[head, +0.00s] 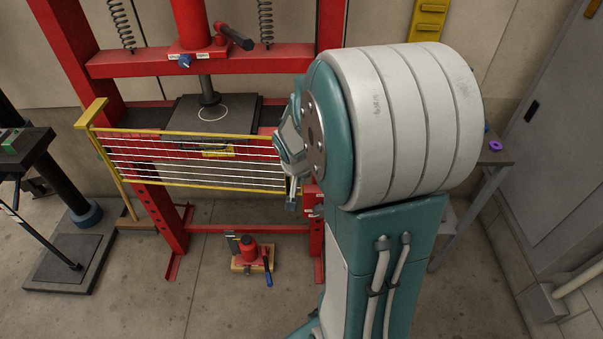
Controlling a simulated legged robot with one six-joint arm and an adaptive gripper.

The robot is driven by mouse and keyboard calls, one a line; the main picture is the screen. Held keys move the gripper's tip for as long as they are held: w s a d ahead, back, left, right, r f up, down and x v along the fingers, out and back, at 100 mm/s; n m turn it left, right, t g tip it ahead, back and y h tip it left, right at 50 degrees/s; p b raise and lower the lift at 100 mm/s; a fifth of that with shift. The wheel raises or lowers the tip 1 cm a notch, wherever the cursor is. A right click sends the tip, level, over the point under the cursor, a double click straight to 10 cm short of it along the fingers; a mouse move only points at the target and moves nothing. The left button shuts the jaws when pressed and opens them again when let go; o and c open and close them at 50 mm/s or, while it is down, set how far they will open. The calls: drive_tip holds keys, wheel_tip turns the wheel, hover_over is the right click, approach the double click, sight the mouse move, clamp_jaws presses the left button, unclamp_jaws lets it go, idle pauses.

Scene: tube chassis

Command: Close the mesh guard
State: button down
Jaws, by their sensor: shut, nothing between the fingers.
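The mesh guard (190,187) is a yellow frame with thin pale horizontal wires. My gripper (291,206) points down at the guard's right end, partly covered by my arm. Its fingers are shut with nothing visible between them. I cannot tell whether they touch the guard.
The red press frame (160,225) stands behind the guard, with a lever handle (235,38) above. A dark stand (68,265) is at left, and a small table (495,152) at right.

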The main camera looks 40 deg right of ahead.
drive_tip(key=w+d+f, duration=0.4)
drive_tip(key=shift+w+f, duration=0.2)
drive_tip(key=shift+f, duration=0.2)
drive_tip(key=shift+d, duration=0.1)
